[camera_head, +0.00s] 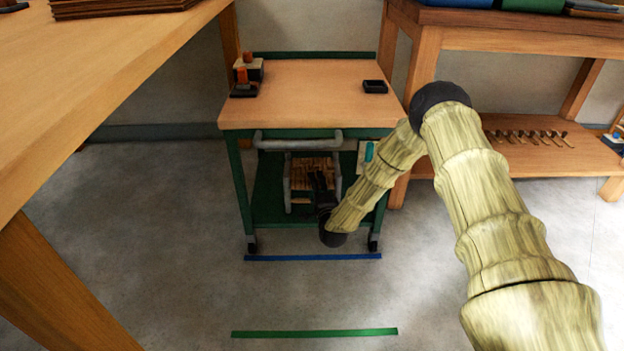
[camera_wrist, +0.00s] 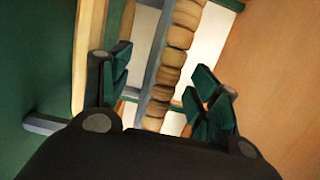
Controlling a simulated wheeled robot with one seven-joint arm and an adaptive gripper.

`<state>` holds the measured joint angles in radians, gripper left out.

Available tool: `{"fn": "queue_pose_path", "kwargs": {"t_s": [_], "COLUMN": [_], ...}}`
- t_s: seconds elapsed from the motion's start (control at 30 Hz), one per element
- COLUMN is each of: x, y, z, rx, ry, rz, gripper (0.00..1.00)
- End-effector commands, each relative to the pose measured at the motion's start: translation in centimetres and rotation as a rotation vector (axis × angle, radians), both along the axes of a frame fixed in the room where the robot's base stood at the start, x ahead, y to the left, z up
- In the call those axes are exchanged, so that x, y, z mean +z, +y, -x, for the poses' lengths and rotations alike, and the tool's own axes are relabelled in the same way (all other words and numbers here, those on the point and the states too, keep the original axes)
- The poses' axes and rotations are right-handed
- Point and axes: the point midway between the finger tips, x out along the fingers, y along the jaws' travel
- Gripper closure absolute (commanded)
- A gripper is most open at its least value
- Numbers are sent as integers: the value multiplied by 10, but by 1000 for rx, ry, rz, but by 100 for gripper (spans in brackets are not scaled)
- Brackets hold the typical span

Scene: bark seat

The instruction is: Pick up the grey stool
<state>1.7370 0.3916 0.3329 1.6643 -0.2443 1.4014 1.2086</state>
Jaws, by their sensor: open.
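The grey stool (camera_head: 299,172) has grey legs and rails and a brown, bark-like seat. It stands on the green lower shelf of a cart, under the wooden top. My gripper (camera_head: 318,180) reaches in from the front right and covers part of the stool. In the wrist view, my gripper (camera_wrist: 161,68) is open, with one dark green finger pad on each side. A grey rail and the lumpy brown seat edge of the stool (camera_wrist: 172,65) show between and beyond the fingers. I cannot tell whether either finger touches it.
The cart (camera_head: 310,96) has a grey handle bar (camera_head: 297,137) across its front, above the stool. A wooden table (camera_head: 90,90) stands at the left and a workbench (camera_head: 560,40) at the right. Blue and green floor strips lie in front; the floor there is clear.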

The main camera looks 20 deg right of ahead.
Motion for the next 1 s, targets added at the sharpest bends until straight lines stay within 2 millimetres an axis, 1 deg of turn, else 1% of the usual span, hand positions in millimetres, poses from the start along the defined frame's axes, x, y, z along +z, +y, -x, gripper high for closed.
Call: {"fn": "queue_pose_path", "kwargs": {"t_s": [0.1, 0.4, 0.53, 0.77, 0.8, 0.97, 1.0], "x": [-3, 0, 1, 2, 2, 2, 2], "y": [-2, -6, -6, -6, -6, -6, -7], "z": [-10, -42, -48, -48, -48, -48, -48], "rx": [0, 0, 0, 0, 0, 0, 0], "ry": [-2, -1, -1, 0, 0, 0, 0], "rz": [1, 0, 0, 0, 0, 0, 0], "gripper": [38, 38, 38, 38, 46, 75, 82]}}
